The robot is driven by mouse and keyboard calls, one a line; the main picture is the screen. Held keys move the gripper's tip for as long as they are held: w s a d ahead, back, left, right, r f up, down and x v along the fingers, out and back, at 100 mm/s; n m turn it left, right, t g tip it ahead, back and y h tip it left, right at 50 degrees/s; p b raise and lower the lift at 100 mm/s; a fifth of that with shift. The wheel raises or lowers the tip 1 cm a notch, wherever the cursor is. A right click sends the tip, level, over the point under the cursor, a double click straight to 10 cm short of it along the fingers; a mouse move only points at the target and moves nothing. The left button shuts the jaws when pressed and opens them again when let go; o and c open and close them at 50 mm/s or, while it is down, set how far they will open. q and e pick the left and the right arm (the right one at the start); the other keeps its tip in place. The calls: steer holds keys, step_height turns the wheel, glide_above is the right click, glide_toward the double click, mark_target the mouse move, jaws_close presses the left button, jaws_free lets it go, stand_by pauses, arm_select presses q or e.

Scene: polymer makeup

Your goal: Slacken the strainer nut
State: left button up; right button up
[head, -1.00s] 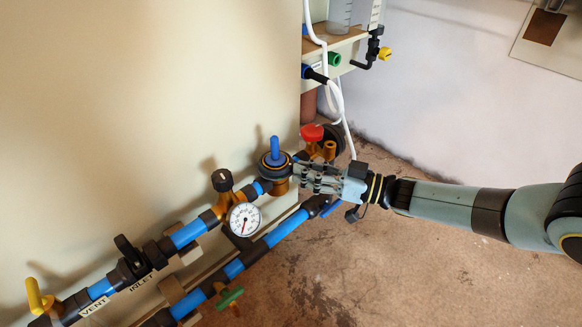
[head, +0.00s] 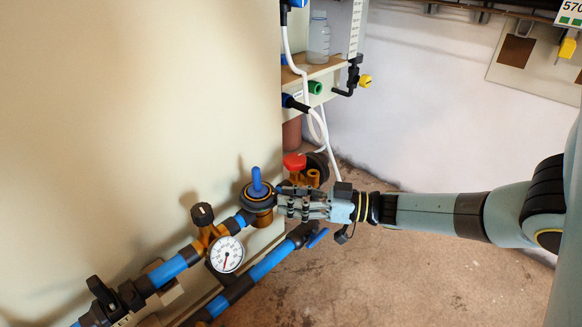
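A round brass body with a dark ring collar (head: 258,198) and an upright blue handle (head: 256,180) sits in the upper blue pipe line; it looks like the strainer with its nut, but I see no label on it. My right gripper (head: 284,202) is at the right side of this body, fingers pointing left at it. The fingertips overlap its right edge, and I cannot tell whether they touch or grip. The finger gap is too small to judge. My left gripper is not in view.
A pressure gauge (head: 226,254) and a black knob (head: 202,214) are left of the body. A red cap (head: 294,162) is just behind my fingers. A lower blue pipe (head: 270,262) runs below. A shelf (head: 318,68) with a white hose stands behind. The floor at right is open.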

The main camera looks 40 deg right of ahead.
steer(key=shift+o, duration=0.3)
steer(key=v, duration=1.2)
